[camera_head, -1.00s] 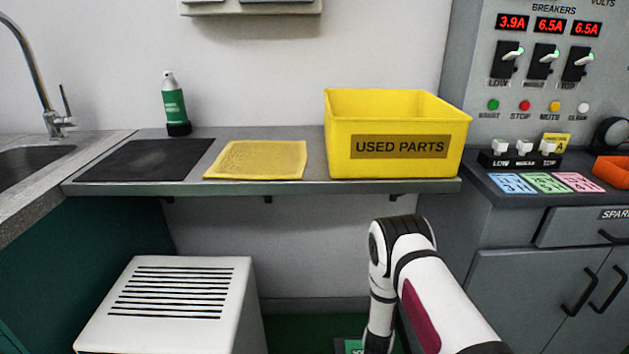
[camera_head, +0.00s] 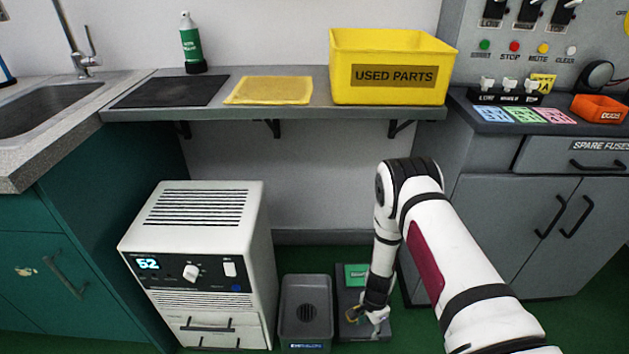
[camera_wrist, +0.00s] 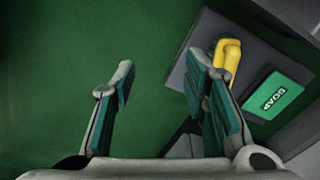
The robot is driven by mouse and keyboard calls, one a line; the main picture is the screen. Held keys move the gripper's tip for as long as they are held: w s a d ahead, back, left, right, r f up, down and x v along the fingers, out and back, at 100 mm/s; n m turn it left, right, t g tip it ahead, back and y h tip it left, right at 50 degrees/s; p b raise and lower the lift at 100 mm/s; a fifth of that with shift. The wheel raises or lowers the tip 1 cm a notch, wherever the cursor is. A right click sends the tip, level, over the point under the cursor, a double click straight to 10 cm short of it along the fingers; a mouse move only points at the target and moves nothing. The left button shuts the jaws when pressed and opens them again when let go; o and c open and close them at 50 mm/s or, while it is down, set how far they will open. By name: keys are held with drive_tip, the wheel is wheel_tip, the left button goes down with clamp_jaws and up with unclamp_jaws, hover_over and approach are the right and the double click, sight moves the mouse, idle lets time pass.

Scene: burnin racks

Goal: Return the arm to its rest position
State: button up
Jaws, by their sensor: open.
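My arm (camera_head: 425,235) reaches forward and bends down at the elbow in the head view. My gripper (camera_head: 375,318) hangs low near the floor, over a dark grey tray. The tray (camera_wrist: 208,30) holds a yellow object (camera_wrist: 229,58) and a green box marked SOAP (camera_wrist: 273,95), both to the right of the fingers. The green box also shows in the head view (camera_head: 357,275).
A grey bin (camera_head: 305,310) and a white machine reading 52 (camera_head: 200,260) stand left of the arm. Grey cabinets (camera_head: 535,235) stand close on the right.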

drive_tip(key=w+a+r+n+y, duration=0.1)
drive_tip(key=w+r, duration=0.2)
drive_tip(key=r, duration=0.6)
drive_tip(key=w+a+r+n, duration=0.1)
drive_tip(key=w+r, duration=0.1)
drive_tip(key=r, duration=0.7)
wheel_tip(320, 180, up, 19)
drive_tip(key=s+a+n, duration=0.1)
drive_tip(key=s+n, duration=0.1)
drive_tip(key=n, duration=0.1)
drive_tip(key=s+d+r+n, duration=0.1)
drive_tip(key=s+r+n, duration=0.1)
drive_tip(key=s+r, duration=0.65)
drive_tip(key=s+r+n, duration=0.2)
drive_tip(key=s+r, duration=0.4)
drive_tip(key=r, duration=0.5)
drive_tip(key=s+d+r+n+t+h, duration=0.1)
drive_tip(key=s+d+r+n, duration=0.1)
drive_tip(key=s, duration=0.9)
drive_tip(key=s+d+r+n, duration=0.2)
drive_tip(key=s+r, duration=0.1)
drive_tip(key=s, duration=0.8)
wheel_tip(320, 180, up, 28)
drive_tip(key=t+p, duration=0.3)
drive_tip(key=p, duration=2.3)
drive_tip(key=shift+t, duration=0.4)
drive_tip(key=shift+w+d, duration=0.1)
